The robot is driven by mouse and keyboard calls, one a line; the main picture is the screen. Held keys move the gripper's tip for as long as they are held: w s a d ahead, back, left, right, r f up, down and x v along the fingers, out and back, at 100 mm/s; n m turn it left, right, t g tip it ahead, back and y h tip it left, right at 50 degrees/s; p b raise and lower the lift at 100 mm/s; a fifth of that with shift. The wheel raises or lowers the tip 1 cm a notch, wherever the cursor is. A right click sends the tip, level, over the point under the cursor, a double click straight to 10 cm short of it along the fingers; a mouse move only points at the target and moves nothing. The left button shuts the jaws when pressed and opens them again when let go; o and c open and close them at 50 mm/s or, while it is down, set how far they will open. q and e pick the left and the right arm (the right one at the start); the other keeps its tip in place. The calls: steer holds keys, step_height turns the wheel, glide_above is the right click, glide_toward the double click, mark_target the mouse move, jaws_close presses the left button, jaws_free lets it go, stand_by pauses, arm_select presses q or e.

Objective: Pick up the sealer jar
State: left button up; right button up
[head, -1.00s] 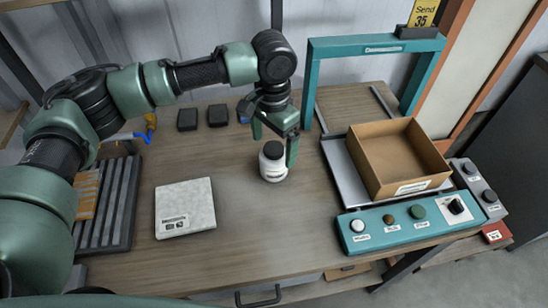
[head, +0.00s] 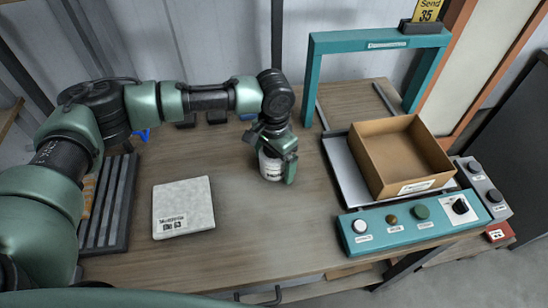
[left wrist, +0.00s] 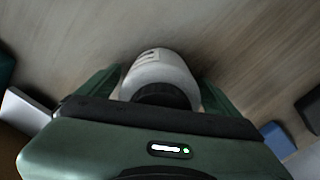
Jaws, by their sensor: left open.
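The sealer jar (head: 271,168) is white with a dark lid and stands upright on the wooden table. My left gripper (head: 277,172) is down over the jar, with its fingers on either side. In the left wrist view the jar (left wrist: 160,70) sits between the two open fingers (left wrist: 160,85). The lid is close to the gripper's palm, and I cannot tell whether either finger touches the jar. In the head view the gripper hides the lid and part of the jar's right side. My right gripper is not in view.
A cardboard box (head: 428,183) sits on a tray under a teal frame (head: 314,85) at the right. A teal button panel (head: 388,228) is in front. A pale square slab (head: 183,207) and a dark ribbed rack (head: 108,215) are at the left. The table's front middle is clear.

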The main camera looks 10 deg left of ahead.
arm_select(q)
steer(key=c, duration=1.7)
steer(key=shift+r, duration=0.15)
steer(key=shift+c, duration=0.2)
